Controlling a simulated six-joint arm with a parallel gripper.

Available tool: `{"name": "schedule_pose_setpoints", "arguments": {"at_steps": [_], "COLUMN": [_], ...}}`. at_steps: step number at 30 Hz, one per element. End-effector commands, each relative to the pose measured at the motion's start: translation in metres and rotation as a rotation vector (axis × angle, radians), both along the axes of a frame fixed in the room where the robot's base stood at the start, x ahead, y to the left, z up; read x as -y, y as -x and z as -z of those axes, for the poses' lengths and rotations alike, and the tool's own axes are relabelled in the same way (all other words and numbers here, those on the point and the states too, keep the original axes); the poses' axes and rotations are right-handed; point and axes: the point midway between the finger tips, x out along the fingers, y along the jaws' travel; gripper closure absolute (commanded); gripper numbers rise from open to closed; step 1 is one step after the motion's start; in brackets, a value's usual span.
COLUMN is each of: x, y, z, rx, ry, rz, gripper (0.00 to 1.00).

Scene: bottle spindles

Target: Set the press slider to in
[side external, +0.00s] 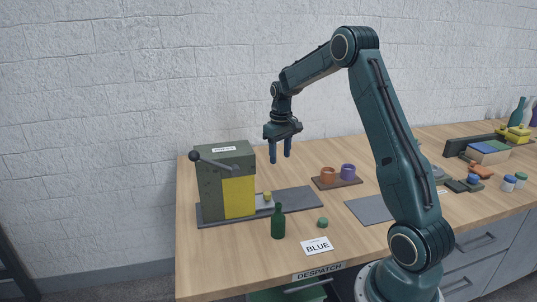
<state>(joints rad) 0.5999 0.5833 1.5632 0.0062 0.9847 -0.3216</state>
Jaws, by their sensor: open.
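The press (210,182) is a dark green box with a yellow front panel (239,197), a label on top and a black ball-ended lever (195,156) at its left. It stands on a grey base plate (296,198) at the left of the table. A pale slider (262,203) with a small yellow knob (267,195) sticks out of the press's right side along the plate. My gripper (280,160) is open and empty, pointing down. It is in the air above and to the right of the knob, touching nothing.
A green bottle (278,223) stands in front of the plate, near a small green cap (322,222) and a BLUE card (317,246). A brown tray (338,183) holds an orange cup (328,175) and a purple cup (348,171). A grey mat (368,210) lies right.

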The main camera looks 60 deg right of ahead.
Motion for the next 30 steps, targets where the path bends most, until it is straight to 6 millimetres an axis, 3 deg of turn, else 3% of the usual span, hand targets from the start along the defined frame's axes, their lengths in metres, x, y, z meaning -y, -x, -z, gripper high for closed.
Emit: {"name": "schedule_pose_setpoints", "arguments": {"at_steps": [30], "x": [0.0013], "y": [-0.0003], "z": [-0.0006], "rx": [0.002], "ry": [-0.008], "rz": [0.681], "gripper": [0.51]}}
